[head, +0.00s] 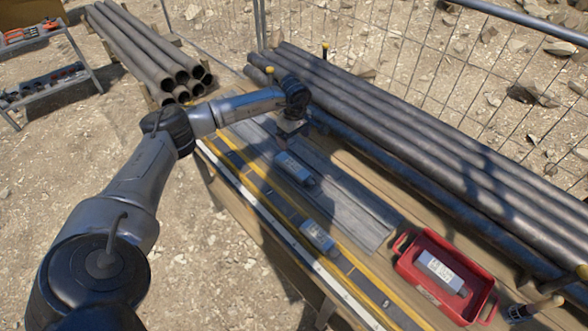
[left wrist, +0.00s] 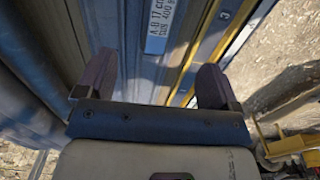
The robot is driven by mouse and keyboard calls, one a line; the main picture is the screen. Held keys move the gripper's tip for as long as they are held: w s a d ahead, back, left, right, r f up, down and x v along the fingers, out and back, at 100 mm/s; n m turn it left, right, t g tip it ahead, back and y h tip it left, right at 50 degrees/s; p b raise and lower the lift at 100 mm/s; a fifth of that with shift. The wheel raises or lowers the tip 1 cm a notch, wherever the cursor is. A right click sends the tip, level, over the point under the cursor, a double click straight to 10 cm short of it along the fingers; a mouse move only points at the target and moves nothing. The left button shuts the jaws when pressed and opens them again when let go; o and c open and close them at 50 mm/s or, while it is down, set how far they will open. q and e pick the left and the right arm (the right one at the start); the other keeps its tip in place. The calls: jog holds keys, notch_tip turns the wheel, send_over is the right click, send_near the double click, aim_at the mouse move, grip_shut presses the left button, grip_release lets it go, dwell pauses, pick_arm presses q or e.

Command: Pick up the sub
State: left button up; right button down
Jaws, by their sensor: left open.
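Several short grey metal subs with white labels show in the head view. One sub (head: 294,168) lies on the grey planks near my left gripper, and another sub (head: 318,236) lies nearer the front. A third sub (head: 442,271) sits in the red tray (head: 420,287). My left gripper (head: 291,126) is over the bench, just beyond the first sub. In the left wrist view my left gripper (left wrist: 155,82) is open, with nothing between its fingers. A printed white label (left wrist: 162,25) shows ahead of the fingers; the outline of its sub is unclear. My right gripper is not in view.
Long dark pipes (head: 430,150) lie along the back of the bench before a wire fence (head: 430,70). A yellow-edged measuring strip (head: 275,210) runs along the front. Stacked pipes (head: 150,50) and a tool rack (head: 50,80) stand at the back left.

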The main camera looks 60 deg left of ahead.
aim_at(294, 166)
pick_arm(q)
notch_tip(294, 166, down, 13)
jog(key=shift+d+f+b, duration=0.1)
jog(key=shift+f+b, duration=0.1)
jog(key=shift+b, duration=0.65)
jog(key=shift+c, duration=1.3)
jog(key=c, duration=0.8)
jog(key=shift+r, duration=0.1)
jog(key=shift+c, duration=1.1)
